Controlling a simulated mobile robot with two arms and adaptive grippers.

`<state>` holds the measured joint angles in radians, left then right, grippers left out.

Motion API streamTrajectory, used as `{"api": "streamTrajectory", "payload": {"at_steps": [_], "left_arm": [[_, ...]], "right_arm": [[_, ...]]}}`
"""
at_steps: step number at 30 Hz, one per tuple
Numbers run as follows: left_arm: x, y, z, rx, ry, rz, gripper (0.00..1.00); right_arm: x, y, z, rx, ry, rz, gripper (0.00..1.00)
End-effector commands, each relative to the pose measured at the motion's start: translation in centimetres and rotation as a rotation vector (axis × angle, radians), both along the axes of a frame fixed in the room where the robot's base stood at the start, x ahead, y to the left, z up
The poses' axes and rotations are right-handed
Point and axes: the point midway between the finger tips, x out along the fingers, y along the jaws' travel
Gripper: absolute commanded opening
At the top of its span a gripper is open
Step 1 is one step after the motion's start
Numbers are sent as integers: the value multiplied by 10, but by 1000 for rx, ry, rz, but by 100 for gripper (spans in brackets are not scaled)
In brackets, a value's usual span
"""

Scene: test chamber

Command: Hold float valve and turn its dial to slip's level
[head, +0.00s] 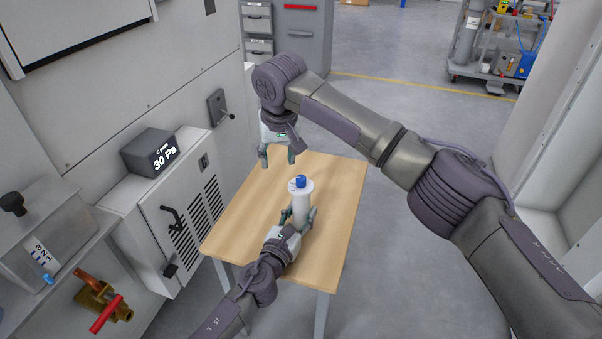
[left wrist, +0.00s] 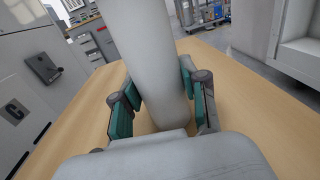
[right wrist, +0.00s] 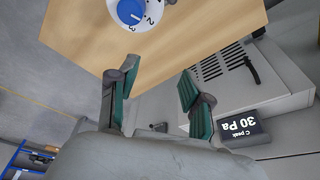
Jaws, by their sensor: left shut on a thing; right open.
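The float valve (head: 302,203) is a white upright cylinder on the wooden table, with a blue dial (head: 300,181) on top. My left gripper (head: 298,216) is shut around its lower body; the white body also fills the middle of the left wrist view (left wrist: 156,60). In the right wrist view the blue dial (right wrist: 130,11) sits on a white top with numbers, 2 and 3 readable, cut by the upper edge. My right gripper (head: 278,160) is open and empty, above the table, behind and left of the dial. I cannot make out a slip.
The wooden table (head: 338,180) is otherwise bare. A dark display (head: 150,152) reading "C peak 30 Pa" stands on a vented cabinet (head: 185,215) at the left. A clear box (head: 50,235) with a numbered scale and a brass valve with red handle (head: 104,312) are at lower left.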

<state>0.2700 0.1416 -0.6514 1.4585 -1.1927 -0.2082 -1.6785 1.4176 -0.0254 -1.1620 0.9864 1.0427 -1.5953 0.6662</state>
Motion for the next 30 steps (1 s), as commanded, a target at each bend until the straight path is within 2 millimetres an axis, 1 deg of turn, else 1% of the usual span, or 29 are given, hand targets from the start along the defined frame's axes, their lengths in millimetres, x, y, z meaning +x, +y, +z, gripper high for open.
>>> {"api": "streamTrajectory", "payload": {"at_steps": [1,3,6,10,13,14,17,20,24,30], "left_arm": [[0,0,1,0,-1,0,2],[0,0,1,0,-1,0,2],[0,0,1,0,-1,0,2],[0,0,1,0,-1,0,2],[0,0,1,0,-1,0,2],[0,0,1,0,-1,0,2],[0,0,1,0,-1,0,2],[0,0,1,0,-1,0,2],[0,0,1,0,-1,0,2],[0,0,1,0,-1,0,2]], "right_arm": [[-1,-12,19,-26,43,-22,49],[-7,-24,38,-48,112,-45,49],[-15,-38,62,-65,188,-70,49],[-22,-47,83,-71,245,-88,49],[-25,-50,86,-71,266,-94,49],[-25,-51,85,-72,269,-94,49],[-25,-51,73,-71,271,-94,49],[-26,-51,55,-71,271,-93,49],[-26,-51,26,-70,271,-93,49],[-26,-50,-9,-71,269,-93,49]]}}
